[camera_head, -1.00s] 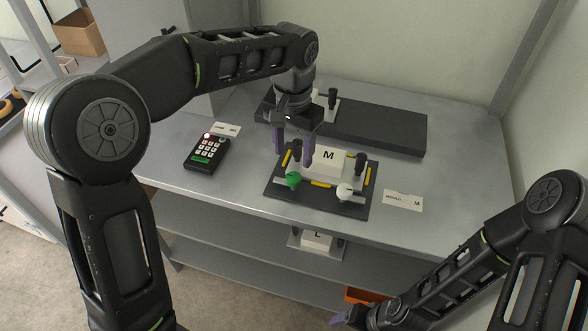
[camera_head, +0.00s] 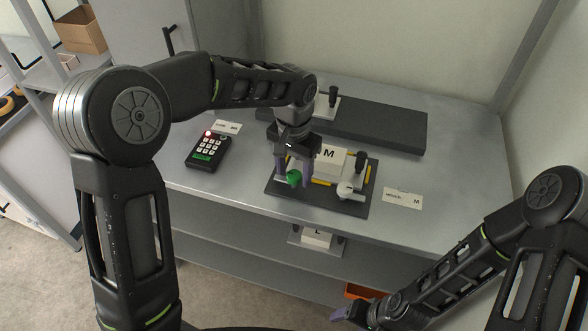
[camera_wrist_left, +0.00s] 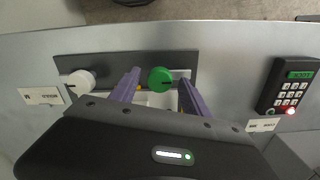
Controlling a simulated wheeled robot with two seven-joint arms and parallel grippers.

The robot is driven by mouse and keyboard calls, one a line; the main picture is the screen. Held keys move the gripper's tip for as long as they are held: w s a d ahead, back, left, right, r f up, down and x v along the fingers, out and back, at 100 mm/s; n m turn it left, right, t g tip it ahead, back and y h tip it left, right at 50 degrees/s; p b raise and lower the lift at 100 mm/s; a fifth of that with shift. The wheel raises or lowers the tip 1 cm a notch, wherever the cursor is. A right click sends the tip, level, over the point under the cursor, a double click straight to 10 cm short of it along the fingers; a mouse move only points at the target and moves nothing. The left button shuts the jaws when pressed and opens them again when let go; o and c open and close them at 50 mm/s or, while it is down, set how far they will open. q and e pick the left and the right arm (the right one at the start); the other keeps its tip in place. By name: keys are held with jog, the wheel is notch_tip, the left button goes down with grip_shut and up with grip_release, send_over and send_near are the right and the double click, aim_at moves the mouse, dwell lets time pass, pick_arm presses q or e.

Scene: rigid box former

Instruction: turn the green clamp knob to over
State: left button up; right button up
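The green clamp knob (camera_head: 293,178) is at the front left of the dark plate (camera_head: 330,204). In the left wrist view the green knob (camera_wrist_left: 161,79) lies between the two purple fingers of my left gripper (camera_wrist_left: 158,92). My left gripper (camera_head: 292,181) is open around the knob, with a small gap on each side in the wrist view. Whether a finger touches the knob in depth I cannot tell. My right gripper (camera_head: 345,314) is low at the front right, away from the plate; its finger opening is unclear.
A white knob (camera_head: 344,189) is at the plate's front right. A white block marked M (camera_head: 330,160) sits behind the knobs. A keypad (camera_head: 207,151) with a red light stands left. A label card (camera_head: 403,198) lies right. A long dark slab (camera_head: 375,127) lies behind.

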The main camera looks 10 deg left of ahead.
pick_arm(q)
grip_shut()
dwell(0.3)
jog(key=shift+m, duration=0.3)
jog(key=m, duration=1.2)
jog(key=m+p, duration=0.1)
jog(key=m, duration=0.4)
jog(key=shift+w, duration=0.1)
dwell(0.5)
jog(key=shift+o, duration=0.3)
grip_release()
